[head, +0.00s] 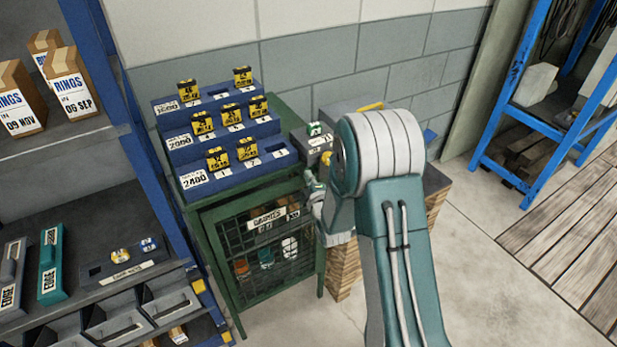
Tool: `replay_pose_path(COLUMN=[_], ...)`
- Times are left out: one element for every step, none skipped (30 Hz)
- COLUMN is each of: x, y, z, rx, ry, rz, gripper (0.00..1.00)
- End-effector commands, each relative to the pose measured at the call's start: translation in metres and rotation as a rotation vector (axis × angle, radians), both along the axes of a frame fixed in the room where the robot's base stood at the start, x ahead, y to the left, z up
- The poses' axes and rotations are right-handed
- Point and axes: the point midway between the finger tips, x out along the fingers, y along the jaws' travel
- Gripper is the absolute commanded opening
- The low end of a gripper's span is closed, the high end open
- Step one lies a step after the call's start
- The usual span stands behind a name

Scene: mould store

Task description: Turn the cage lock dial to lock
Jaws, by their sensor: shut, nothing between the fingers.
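The green mesh-fronted cage (206,250) stands left of my arm in the head view, with a white label (268,217) on its front and several small jars inside. A grey box (313,143) with a small label stands beside its top right. A yellow knob (326,158) shows on or by this box, partly covered by my arm; I cannot tell whether it is the lock dial or which way it points. My gripper (313,183) is small and partly hidden by my wrist, close to the cage's upper right edge. It is shut and empty; contact is unclear.
Stepped blue racks (228,155) with yellow-black blocks stand on the cage top. A blue-framed shelf (130,140) with boxes and bins is close on the left. A blue rack (530,120) stands at the back right. The concrete floor (490,290) at right is clear.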

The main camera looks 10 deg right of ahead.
Motion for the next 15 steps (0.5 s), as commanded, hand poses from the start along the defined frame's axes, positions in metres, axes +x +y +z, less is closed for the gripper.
replay_pose_path(x=[0.000, 0.001, 0.001, 0.001, 0.002, 0.003, 0.003, 0.003, 0.003, 0.003, 0.003, 0.003, 0.003, 0.003, 0.003], y=[-0.003, -0.005, -0.007, -0.008, -0.010, -0.013, -0.014, -0.014, -0.013, -0.012, -0.011, -0.011, -0.011, -0.011, -0.011], z=[-0.003, -0.004, -0.005, -0.006, -0.008, -0.010, -0.011, -0.011, -0.011, -0.011, -0.011, -0.011, -0.011, -0.011, -0.011], rx=[-0.025, -0.041, -0.062, -0.077, -0.088, -0.090, -0.090, -0.090, -0.089, -0.090, -0.091, -0.091, -0.091, -0.091, -0.091], ry=[-0.006, -0.012, -0.019, -0.023, -0.026, -0.027, -0.027, -0.026, -0.027, -0.027, -0.027, -0.028, -0.028, -0.028, -0.028], rz=[-0.002, -0.002, -0.002, -0.002, -0.002, -0.003, -0.003, -0.003, -0.002, -0.002, -0.002, -0.003, -0.003, -0.003, -0.003], gripper=[0.00, 0.00, 0.00, 0.00, 0.00, 0.00, 0.00, 0.00, 0.00, 0.00, 0.00, 0.00, 0.00, 0.00, 0.00])
